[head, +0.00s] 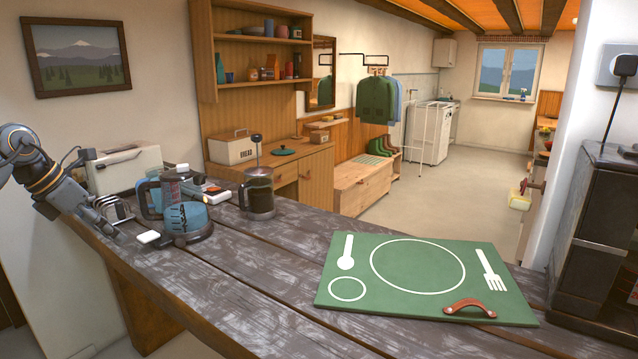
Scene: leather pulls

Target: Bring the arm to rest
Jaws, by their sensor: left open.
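My left arm comes in from the left edge, and its gripper (104,224) is open and empty above the left end of the dark wooden counter (270,318). Its fingers are left of a blue kettle-like appliance (184,222) and in front of a cream toaster-like box (125,168). I cannot tell whether the fingers touch anything. A green board (395,301) with a white plate, spoon and fork outline lies flat on the counter at the right. A brown leather pull (469,306) sits on its front right part. My right gripper is not in view.
A glass coffee press (258,194) stands behind the kettle. A small white block (148,237) lies near the counter's front left edge. A dark metal appliance (598,240) stands at the right end. The counter's middle is clear between the kettle and the board.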

